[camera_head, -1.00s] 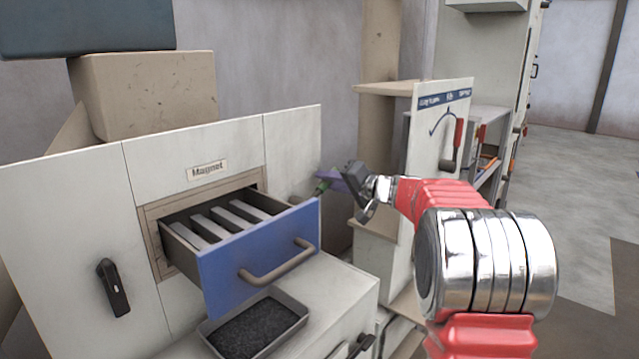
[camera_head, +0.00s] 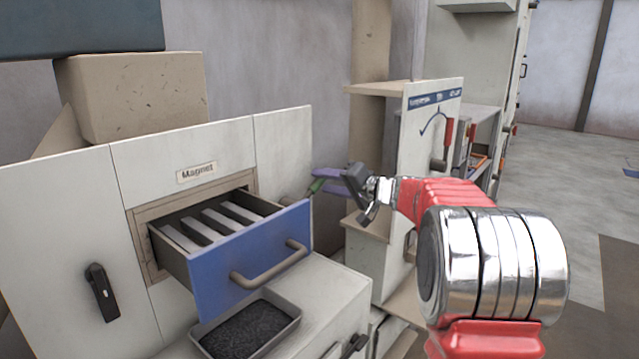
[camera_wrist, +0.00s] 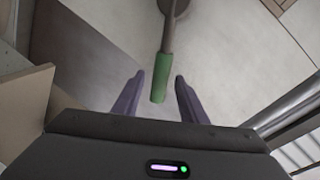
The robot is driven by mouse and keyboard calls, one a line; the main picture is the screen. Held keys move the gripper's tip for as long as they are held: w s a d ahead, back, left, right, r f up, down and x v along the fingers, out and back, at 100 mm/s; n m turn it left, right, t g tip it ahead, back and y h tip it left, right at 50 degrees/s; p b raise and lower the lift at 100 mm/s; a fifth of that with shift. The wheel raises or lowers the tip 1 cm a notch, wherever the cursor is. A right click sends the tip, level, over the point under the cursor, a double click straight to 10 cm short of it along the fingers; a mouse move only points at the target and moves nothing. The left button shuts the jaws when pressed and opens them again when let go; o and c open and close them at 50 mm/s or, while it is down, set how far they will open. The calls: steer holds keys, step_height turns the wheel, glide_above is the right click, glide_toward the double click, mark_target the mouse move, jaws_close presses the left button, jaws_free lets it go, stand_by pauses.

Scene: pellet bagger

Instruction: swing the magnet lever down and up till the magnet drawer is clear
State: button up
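The magnet lever's green grip (camera_head: 317,186) sticks out at the right side of the Magnet cabinet. In the wrist view the green grip (camera_wrist: 161,78) lies between the purple fingers of my gripper (camera_wrist: 160,82), with a gap on both sides. My gripper (camera_head: 322,181) is open around the grip in the head view. The magnet drawer (camera_head: 250,258) has a blue front and is pulled out. Pale grey bars (camera_head: 212,227) with dark gaps lie in it; I cannot tell if anything clings to them.
A tray (camera_head: 292,316) of dark pellets stands under the drawer on a pale ledge. A black handle (camera_head: 102,292) is on the cabinet's left panel. A beige box (camera_head: 135,97) sits on top. A panel with a red-handled lever (camera_head: 448,137) stands beyond my arm.

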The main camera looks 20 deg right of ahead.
steer(key=v, duration=1.1)
steer(key=shift+c, duration=0.5)
steer(key=shift+a+r+h, duration=0.1)
steer(key=shift+r+h, duration=0.2)
steer(key=c, duration=0.3)
steer(key=r+h, duration=0.1)
steer(key=a+r+t+h, duration=0.1)
steer(key=r, duration=0.1)
steer(key=r+t+h, duration=0.1)
steer(key=r+h, duration=0.1)
steer(key=shift+s+a, duration=0.25)
jaws_close()
steer(key=s+a+f+n+g, duration=0.2)
steer(key=s+a+f, duration=0.4)
steer(key=s, duration=0.5)
steer(key=s+a+f+n+g+h, duration=0.1)
steer(key=s+a+f+n+g, duration=0.2)
steer(key=s+a+f+g, duration=0.2)
steer(key=s+a+f+n+g+h, duration=0.1)
steer(key=s+a+f+g, duration=0.3)
steer(key=s, duration=1.5)
steer(key=a+f+n, duration=0.1)
steer(key=a+f, duration=0.3)
steer(key=f, duration=0.2)
steer(key=shift+s+f, duration=0.2)
steer(key=shift+f, duration=0.05)
